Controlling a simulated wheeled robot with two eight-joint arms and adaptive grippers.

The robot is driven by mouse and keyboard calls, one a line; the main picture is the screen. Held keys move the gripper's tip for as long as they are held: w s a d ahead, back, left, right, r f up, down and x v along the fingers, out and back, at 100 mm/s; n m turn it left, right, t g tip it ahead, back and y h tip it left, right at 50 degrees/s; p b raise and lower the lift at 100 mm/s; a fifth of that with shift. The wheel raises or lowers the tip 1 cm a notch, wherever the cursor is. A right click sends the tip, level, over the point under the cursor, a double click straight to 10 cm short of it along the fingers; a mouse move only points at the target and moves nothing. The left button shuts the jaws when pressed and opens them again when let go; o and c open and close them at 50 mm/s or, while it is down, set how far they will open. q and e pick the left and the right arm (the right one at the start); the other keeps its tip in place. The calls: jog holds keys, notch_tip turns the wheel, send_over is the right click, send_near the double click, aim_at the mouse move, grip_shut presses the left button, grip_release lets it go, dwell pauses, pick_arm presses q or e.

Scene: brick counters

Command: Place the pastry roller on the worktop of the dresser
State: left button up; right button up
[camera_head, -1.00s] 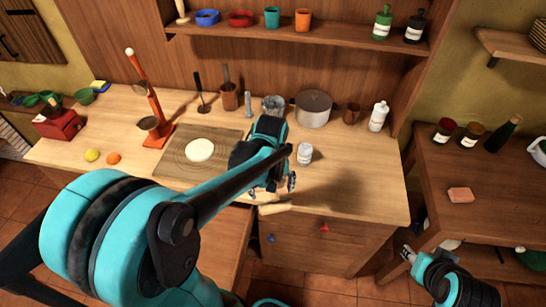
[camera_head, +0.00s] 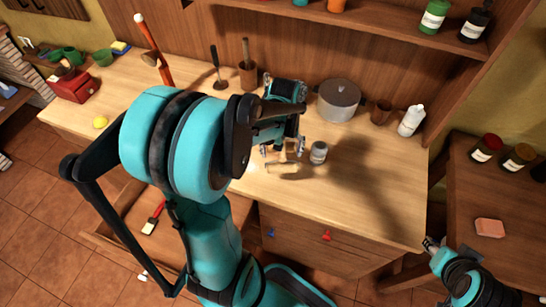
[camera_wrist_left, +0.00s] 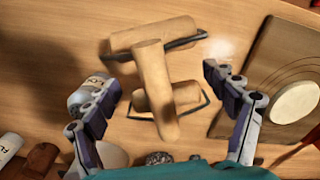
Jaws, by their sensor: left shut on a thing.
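The pastry roller is pale wood with two short cylinders, a handle and dark wire frames. It shows in the left wrist view (camera_wrist_left: 152,75) between my left fingers, and its front part shows in the head view (camera_head: 282,168). Contact points are hard to see, and I cannot tell whether the roller touches the worktop. My right gripper (camera_head: 432,246) is low by the dresser's right front corner; its jaws are unclear.
A small grey jar (camera_head: 318,152) stands just right of my left gripper. A pot (camera_head: 338,100), a brown cup (camera_head: 381,112) and a white bottle (camera_head: 411,121) stand behind. A board with dough (camera_wrist_left: 285,95) is beside the roller. The worktop's right front is clear.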

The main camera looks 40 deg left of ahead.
aim_at(272, 145)
pick_arm(q)
jog(key=a+f, duration=0.2)
jog(key=a, duration=0.2)
jog(key=shift+w+f+b, duration=0.2)
jog(key=shift+f+b, duration=0.2)
notch_tip(272, 145, down, 3)
jog(key=shift+f+b, duration=0.2)
jog(key=shift+b, duration=0.5)
jog(key=shift+f, duration=0.2)
